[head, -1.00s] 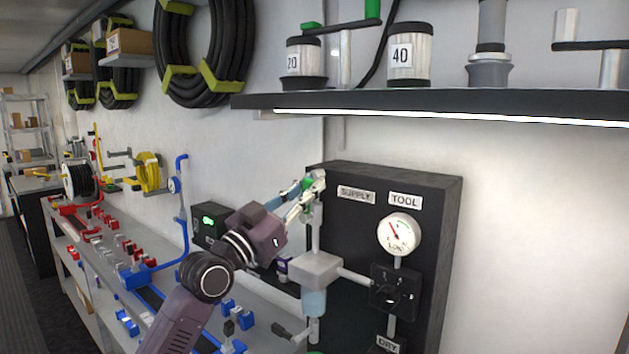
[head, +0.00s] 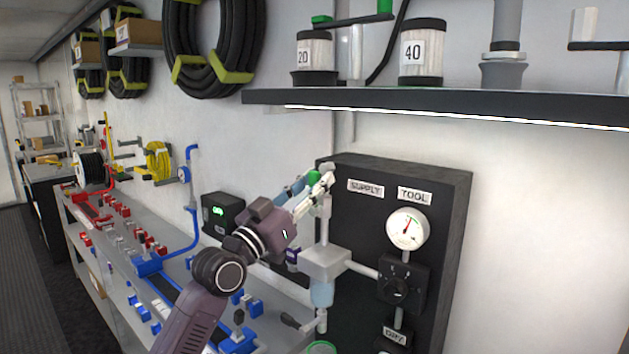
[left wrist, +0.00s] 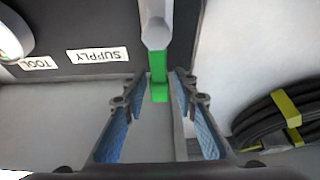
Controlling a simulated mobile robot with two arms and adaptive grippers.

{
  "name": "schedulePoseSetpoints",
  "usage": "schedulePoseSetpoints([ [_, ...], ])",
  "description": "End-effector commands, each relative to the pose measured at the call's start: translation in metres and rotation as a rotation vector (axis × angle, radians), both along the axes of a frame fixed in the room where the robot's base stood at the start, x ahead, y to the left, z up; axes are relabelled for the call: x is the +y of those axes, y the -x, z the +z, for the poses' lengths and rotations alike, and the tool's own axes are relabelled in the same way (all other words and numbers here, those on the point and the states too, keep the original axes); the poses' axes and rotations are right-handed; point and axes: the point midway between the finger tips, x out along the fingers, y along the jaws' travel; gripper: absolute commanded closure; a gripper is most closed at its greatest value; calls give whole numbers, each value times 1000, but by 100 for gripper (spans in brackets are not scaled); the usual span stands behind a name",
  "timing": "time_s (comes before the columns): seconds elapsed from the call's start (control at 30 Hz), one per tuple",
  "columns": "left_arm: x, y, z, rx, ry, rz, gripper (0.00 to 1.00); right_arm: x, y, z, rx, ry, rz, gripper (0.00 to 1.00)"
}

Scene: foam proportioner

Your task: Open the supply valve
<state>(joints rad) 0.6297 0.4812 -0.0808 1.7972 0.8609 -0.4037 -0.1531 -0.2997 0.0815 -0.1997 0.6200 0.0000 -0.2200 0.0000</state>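The supply valve's green handle (head: 314,177) is at the top of a pale vertical pipe, left of the SUPPLY label (head: 366,188) on the black panel. My left gripper (head: 326,179) is at this handle, partly covering it. In the left wrist view, the green handle (left wrist: 158,84) sticks out from the pipe (left wrist: 155,25) between my two blue-padded fingers. The fingers (left wrist: 157,88) are apart, with a gap on each side of the handle. My right gripper is in neither view.
A round gauge (head: 407,229) sits under the TOOL label, above a black knob box (head: 402,290). A shelf (head: 430,104) with canisters overhangs the panel. A grey filter block (head: 325,262) is below the valve. A bench with blue and red fittings runs left.

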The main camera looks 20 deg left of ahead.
Motion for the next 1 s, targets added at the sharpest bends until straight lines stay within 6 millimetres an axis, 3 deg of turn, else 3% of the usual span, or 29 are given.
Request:
schedulePoseSetpoints([
  [0.47, 5, 10, -1, -8, -1, 4, 67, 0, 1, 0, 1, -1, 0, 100],
  [1.0, 31, 84, -35, -3, -3, 3, 67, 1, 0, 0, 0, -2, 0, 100],
])
